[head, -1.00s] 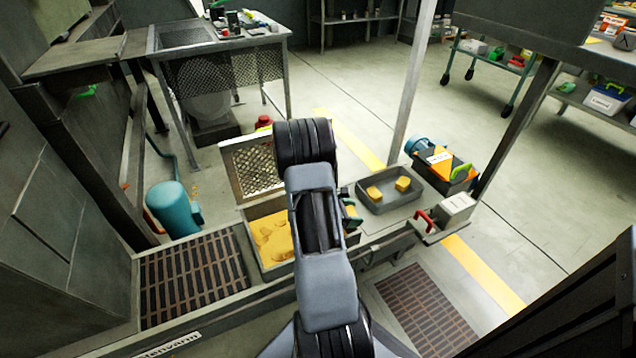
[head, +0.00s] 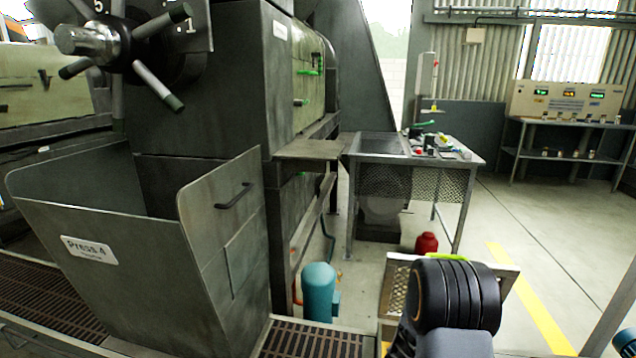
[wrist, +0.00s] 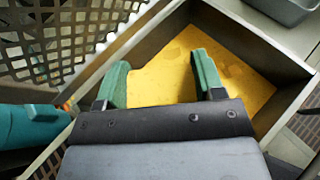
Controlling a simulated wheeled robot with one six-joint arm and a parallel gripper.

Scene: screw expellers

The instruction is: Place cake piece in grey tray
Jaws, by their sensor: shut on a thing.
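In the wrist view, the two green fingers of my gripper (wrist: 160,80) are shut on a yellow cake piece (wrist: 155,84). Its outline is hard to tell from the yellow cake (wrist: 245,75) behind it. The fingers are over a bin (wrist: 125,61) of this cake. A corner of the grey tray (wrist: 285,8) shows at the top right of the wrist view, apart from the gripper. The tray's inside is not visible there. The head view shows only my arm at the lower right, not the gripper or tray.
A perforated metal panel (wrist: 60,40) stands beside the bin, and a teal cylinder (wrist: 30,125) is at the left of the wrist view. In the head view, a hopper marked Press 4 (head: 130,270) fills the left. A mesh-sided table (head: 440,190) stands behind.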

